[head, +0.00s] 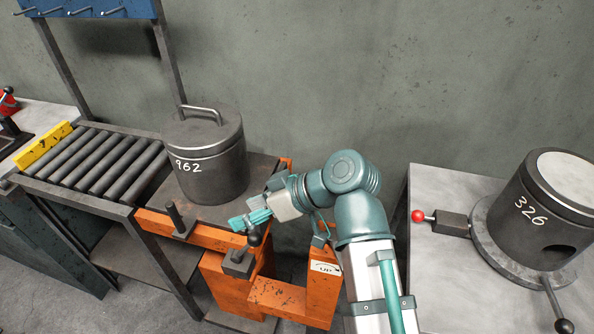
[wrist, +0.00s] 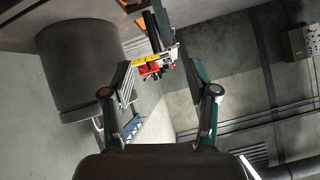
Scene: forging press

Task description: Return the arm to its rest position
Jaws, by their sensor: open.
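My arm reaches up from the bottom of the head view and bends left. My gripper (head: 243,221) points left, in front of the dark cylinder marked 962 (head: 205,165) and near a black-knobbed lever (head: 241,262) on the orange stand. I cannot tell whether it touches the lever. In the wrist view both fingers of my gripper (wrist: 160,82) stand well apart with nothing between them. The cylinder (wrist: 78,65) shows at the left there, with its handle downward in the picture.
The cylinder stands on the orange-framed stand (head: 190,233), beside a roller conveyor (head: 98,160) with a yellow bar (head: 43,148). A blue hook rack (head: 85,9) is above. At right, a grey table (head: 440,275) holds a cylinder marked 326 (head: 535,215) and a red-knobbed lever (head: 418,216).

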